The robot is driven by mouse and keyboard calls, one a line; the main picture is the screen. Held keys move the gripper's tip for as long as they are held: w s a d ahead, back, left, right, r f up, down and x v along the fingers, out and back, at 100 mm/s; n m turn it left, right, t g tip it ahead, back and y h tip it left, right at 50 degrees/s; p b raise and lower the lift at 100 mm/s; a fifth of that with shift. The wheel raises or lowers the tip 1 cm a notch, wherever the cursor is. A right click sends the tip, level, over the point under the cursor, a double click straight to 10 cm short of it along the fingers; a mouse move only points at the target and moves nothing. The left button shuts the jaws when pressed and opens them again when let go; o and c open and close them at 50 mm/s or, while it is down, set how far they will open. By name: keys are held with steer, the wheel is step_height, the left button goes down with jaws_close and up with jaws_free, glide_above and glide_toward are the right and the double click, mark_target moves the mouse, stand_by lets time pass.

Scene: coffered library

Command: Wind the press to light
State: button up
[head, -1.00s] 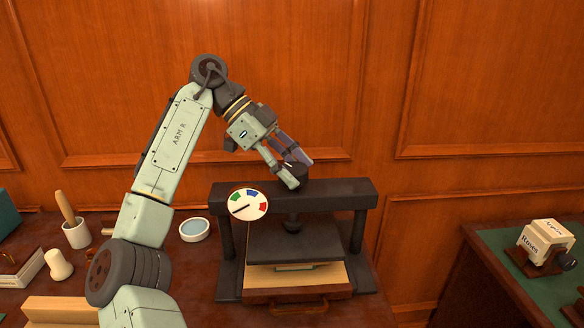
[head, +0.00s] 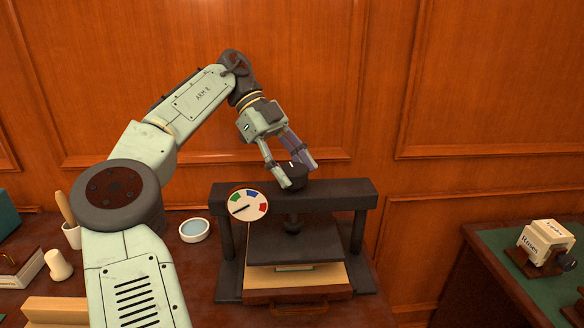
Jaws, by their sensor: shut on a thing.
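The dark press (head: 345,192) stands on the desk against the wood-panelled wall. A round dial (head: 248,205) on its front left has green, blue and red marks, and its needle points to the lower left, outside the coloured marks. My gripper (head: 297,181) is shut on the dark knob (head: 294,172) on top of the crossbeam, partly hiding it. Below, the screw leads to the dark platen (head: 293,242). A thin green-edged item (head: 295,267) lies under the platen on a light board.
A white dish (head: 194,230) with pale blue contents, a white cup (head: 72,236) with a wooden handle and a cream knob-shaped piece (head: 58,265) stand left. A box labelled Roses (head: 545,238) sits on the green-topped desk at right.

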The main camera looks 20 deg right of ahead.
stand_by(0.4)
steer(key=o, duration=1.2)
steer(key=shift+c, duration=0.2)
steer(key=shift+n+t+h, duration=0.3)
steer(key=shift+n+h, duration=0.2)
steer(key=shift+n, duration=0.2)
